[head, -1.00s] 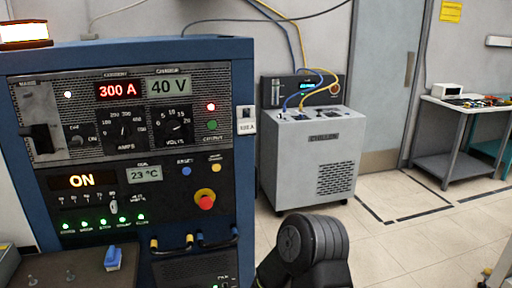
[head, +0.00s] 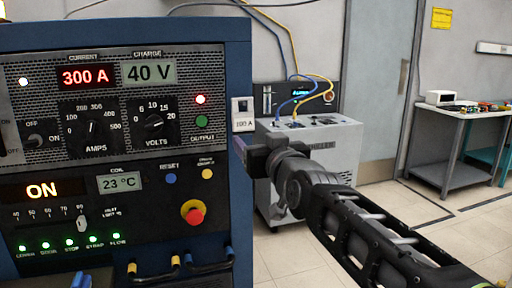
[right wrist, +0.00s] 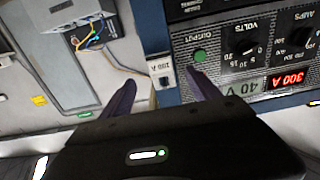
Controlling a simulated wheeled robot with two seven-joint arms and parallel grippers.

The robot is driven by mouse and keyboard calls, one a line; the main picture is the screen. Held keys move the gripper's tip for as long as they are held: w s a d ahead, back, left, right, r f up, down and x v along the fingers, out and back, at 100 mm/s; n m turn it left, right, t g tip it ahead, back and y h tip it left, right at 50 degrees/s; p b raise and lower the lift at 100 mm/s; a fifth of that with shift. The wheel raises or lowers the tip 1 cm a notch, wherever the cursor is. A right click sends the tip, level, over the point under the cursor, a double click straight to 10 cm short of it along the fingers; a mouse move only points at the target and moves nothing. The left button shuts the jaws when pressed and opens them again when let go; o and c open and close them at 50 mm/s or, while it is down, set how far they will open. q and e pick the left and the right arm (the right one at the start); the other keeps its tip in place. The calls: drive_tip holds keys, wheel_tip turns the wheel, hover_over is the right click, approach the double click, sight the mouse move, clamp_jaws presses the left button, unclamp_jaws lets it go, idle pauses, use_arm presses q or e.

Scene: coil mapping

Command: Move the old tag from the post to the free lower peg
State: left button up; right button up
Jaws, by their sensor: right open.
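The old tag (head: 243,124) is a small white plate with dark print that seems to end in "A". It hangs at the right edge of the blue cabinet, beside the output lamps. My right gripper (head: 242,150) is just below and in front of it in the head view. In the right wrist view the tag (right wrist: 162,80) shows upside down between the two dark, spread fingers of my open gripper (right wrist: 164,92). They look apart from it. I cannot make out the lower peg. My left gripper is not in view.
The blue power cabinet (head: 242,70) fills the left, with knobs, displays and a red stop button (head: 193,212). A grey chiller (head: 335,135) with hoses stands behind my right arm. A side table (head: 450,112) is far right. The floor between is clear.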

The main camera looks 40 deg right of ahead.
sight(244, 125)
drive_tip(key=shift+s+r, duration=0.15)
drive_tip(key=shift+r, duration=0.15)
drive_tip(key=p+x, duration=0.3)
drive_tip(key=x, duration=0.2)
drive_tip(key=p+x, duration=0.4)
drive_tip(key=x, duration=0.2)
drive_tip(key=shift+d+r, duration=0.1)
drive_tip(key=shift+r, duration=0.1)
drive_tip(key=shift+p+x, duration=0.35)
drive_tip(key=shift+x, duration=0.55)
drive_tip(key=shift+f, duration=0.1)
drive_tip(key=shift+c, duration=0.3)
